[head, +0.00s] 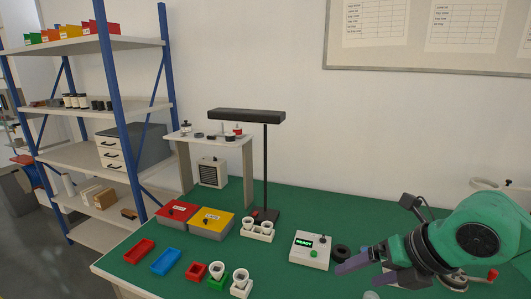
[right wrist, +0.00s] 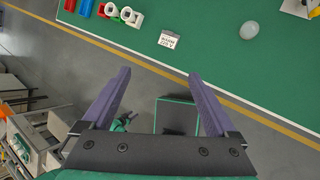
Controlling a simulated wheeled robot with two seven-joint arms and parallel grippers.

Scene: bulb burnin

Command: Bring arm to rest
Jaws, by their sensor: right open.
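My right arm comes in at the right of the head view, and its gripper (head: 345,267) is over the front right of the green table (head: 300,205). In the right wrist view the gripper (right wrist: 158,74) is open, with its two purple fingers wide apart and nothing between them. Below the fingers are the table's edge strip and grey floor. The fingers touch nothing that I can see. My left gripper is not in view.
A tester reading READY (head: 310,249) and a black ring (head: 341,251) are close to the gripper. Socket blocks (head: 257,230), a red tray (head: 138,251), a blue tray (head: 165,262) and a black lamp (head: 266,160) stand leftward.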

